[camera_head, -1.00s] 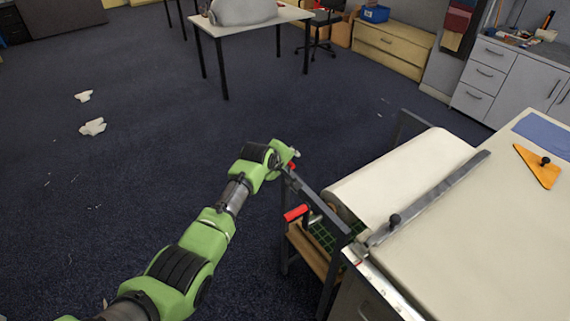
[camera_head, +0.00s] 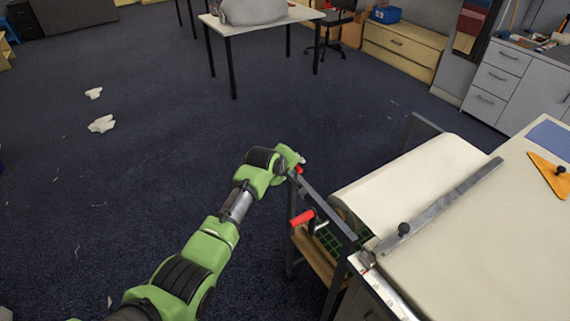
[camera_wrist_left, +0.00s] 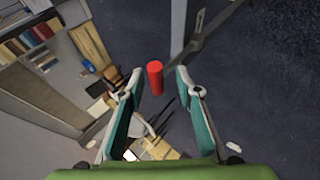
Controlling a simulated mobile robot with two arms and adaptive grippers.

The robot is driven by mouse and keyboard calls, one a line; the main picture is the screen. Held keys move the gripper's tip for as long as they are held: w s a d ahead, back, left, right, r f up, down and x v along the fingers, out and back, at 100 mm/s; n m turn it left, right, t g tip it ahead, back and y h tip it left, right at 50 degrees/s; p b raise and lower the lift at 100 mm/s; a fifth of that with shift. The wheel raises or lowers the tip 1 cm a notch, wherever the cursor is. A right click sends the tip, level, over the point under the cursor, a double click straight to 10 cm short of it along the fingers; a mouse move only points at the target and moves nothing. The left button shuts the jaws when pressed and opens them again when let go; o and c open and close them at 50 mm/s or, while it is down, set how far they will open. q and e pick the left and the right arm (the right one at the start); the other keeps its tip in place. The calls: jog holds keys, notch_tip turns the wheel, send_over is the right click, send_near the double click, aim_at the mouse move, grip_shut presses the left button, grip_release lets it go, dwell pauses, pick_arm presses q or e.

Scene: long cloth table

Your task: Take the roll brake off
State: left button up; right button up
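A cloth roll (camera_head: 405,180) lies in a dark metal frame (camera_head: 325,208) at the end of the long table. A red grip (camera_head: 302,218) sticks out from the frame below the roll. A smaller red piece (camera_head: 298,170) shows at the frame's far end, right beside my left gripper (camera_head: 294,161). In the left wrist view a red cylinder (camera_wrist_left: 155,78) stands between the two fingers of my left gripper (camera_wrist_left: 160,88), which is open, with gaps on both sides. I cannot tell for sure which red part is the brake. My right gripper is out of view.
The cloth-covered table (camera_head: 490,240) fills the right, with a metal bar (camera_head: 445,205), an orange triangle (camera_head: 548,174) and a blue cloth (camera_head: 550,138). White scraps (camera_head: 101,124) lie on the dark floor. The floor left of the frame is otherwise clear.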

pick_arm(q)
jog(key=v, duration=1.1)
jog(key=shift+r, duration=0.15)
jog(key=s+a+f+m+g+y, duration=0.1)
jog(key=s+a+f+m, duration=0.15)
jog(key=s+f, duration=0.7)
jog(key=s+a+f+m+g+b, duration=0.1)
jog(key=s+a+f, duration=0.2)
jog(key=f, duration=1.3)
jog(key=s+a+f+m+g+y, duration=0.1)
jog(key=s+a+f+g, duration=0.15)
jog(key=s+f, duration=0.65)
jog(key=s+a+f+m+g, duration=0.1)
jog(key=s+a+f+m, duration=0.1)
jog(key=s+f, duration=0.5)
jog(key=s+a+f+m+g+y+b, duration=0.1)
jog(key=s+a+f, duration=0.4)
jog(key=s, duration=1.4)
jog(key=s+a+f+m+g, duration=0.1)
jog(key=s+a+f+m, duration=0.2)
jog(key=s+f, duration=0.8)
jog(key=shift+s+a+m+b, duration=0.3)
jog(key=shift+s+a+m, duration=0.15)
jog(key=shift+s, duration=0.5)
